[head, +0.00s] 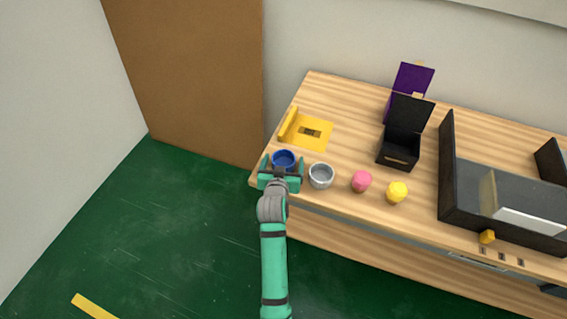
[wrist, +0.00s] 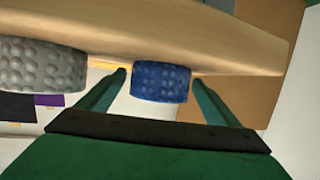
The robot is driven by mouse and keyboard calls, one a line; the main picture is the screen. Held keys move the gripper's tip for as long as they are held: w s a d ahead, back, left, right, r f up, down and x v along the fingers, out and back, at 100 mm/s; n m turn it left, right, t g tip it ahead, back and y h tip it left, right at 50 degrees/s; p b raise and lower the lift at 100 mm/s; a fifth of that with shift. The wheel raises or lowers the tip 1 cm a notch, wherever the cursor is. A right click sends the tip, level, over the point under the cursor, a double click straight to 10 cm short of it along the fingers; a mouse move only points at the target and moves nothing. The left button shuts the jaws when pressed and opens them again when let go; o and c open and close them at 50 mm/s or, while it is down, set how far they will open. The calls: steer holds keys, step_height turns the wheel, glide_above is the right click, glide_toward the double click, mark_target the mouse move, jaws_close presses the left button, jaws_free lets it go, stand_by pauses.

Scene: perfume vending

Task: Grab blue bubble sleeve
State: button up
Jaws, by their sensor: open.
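The blue bubble sleeve (head: 284,158) is a short round ring with a bumpy surface. It stands on the wooden counter near its front left corner. In the wrist view the blue sleeve (wrist: 161,82) sits ahead of my gripper (wrist: 160,78), between its two green fingers. The fingers are open, with a gap visible on each side of the sleeve. In the head view my gripper (head: 281,172) is at the counter's front edge, and partly hides the front of the sleeve.
A grey bubble sleeve (head: 321,176) stands close to the right of my gripper; it also shows in the wrist view (wrist: 40,66). Further right are a pink item (head: 361,181) and a yellow item (head: 397,191). A yellow holder (head: 313,132) lies behind, and a black open box (head: 399,150) stands further right.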

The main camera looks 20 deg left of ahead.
steer(key=shift+w+a+f, duration=0.1)
steer(key=shift+w+f, duration=0.05)
steer(key=shift+w, duration=0.3)
steer(key=c, duration=1.1)
